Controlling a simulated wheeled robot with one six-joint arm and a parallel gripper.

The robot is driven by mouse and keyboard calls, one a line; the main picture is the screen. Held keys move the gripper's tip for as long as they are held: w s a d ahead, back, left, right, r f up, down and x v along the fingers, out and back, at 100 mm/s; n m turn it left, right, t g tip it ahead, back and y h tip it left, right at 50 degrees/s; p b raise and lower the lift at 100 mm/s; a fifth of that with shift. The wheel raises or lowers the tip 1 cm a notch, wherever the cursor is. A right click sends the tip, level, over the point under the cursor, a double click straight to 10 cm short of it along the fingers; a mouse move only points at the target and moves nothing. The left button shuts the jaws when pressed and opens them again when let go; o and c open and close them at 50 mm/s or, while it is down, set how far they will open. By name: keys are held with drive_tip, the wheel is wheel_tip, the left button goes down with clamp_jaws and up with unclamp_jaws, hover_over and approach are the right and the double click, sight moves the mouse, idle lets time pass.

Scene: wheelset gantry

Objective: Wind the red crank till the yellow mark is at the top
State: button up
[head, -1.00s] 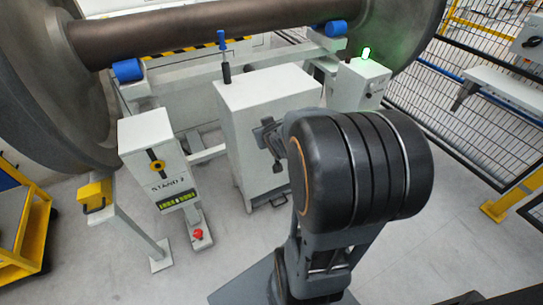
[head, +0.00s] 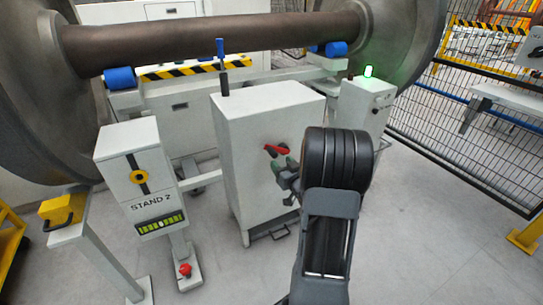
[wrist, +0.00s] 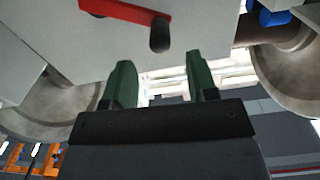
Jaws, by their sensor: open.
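The red crank (head: 277,149) is on the front face of the white cabinet (head: 235,150), its arm slanting down to the right in the head view. In the wrist view the red crank arm (wrist: 120,10) is at the top, with a dark round handle (wrist: 160,34) at its end. My gripper (wrist: 160,78) has two green fingers, spread apart and empty. The handle is just beyond the fingertips, between their lines, and not gripped. In the head view my gripper (head: 284,167) is close to the crank, partly hidden by my arm. I see no yellow mark on the crank.
The wheelset axle (head: 210,38) spans behind the cabinet above blue rollers (head: 121,78). A STAND 2 post (head: 133,172) with a yellow ring is at left, a red button (head: 184,270) at its foot. A box with a green lamp (head: 368,71) is at right. Open floor lies in front.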

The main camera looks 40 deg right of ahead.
sight(272, 152)
drive_tip(key=w, duration=0.2)
drive_tip(key=w+b, duration=0.1)
drive_tip(key=w, duration=0.2)
drive_tip(key=w+d, duration=0.1)
drive_tip(key=w, duration=0.2)
drive_tip(key=shift+c, duration=0.5)
clamp_jaws()
